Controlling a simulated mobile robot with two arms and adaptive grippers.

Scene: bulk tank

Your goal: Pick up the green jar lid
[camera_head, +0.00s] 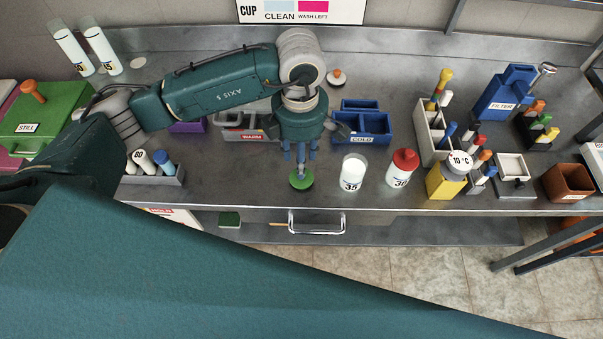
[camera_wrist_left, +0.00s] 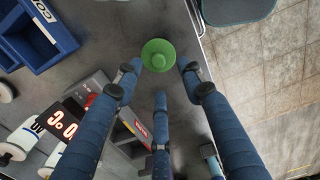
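The green jar lid (camera_head: 301,181) lies near the front edge of the steel counter, with a small knob on top. In the left wrist view the lid (camera_wrist_left: 158,56) shows as a green disc between the spread fingertips. My left gripper (camera_head: 300,157) points down just above and behind the lid. Its blue fingers (camera_wrist_left: 162,75) are apart and open, and nothing is held in them. I cannot tell whether any finger touches the lid. My right gripper is not in view.
A white jar marked 35 (camera_head: 353,173) and a red-capped jar (camera_head: 402,167) stand right of the lid. A blue tray (camera_head: 371,138) marked COLD is behind. A grey rack (camera_head: 156,178) stands left. The counter's front edge (camera_head: 330,209) is close to the lid.

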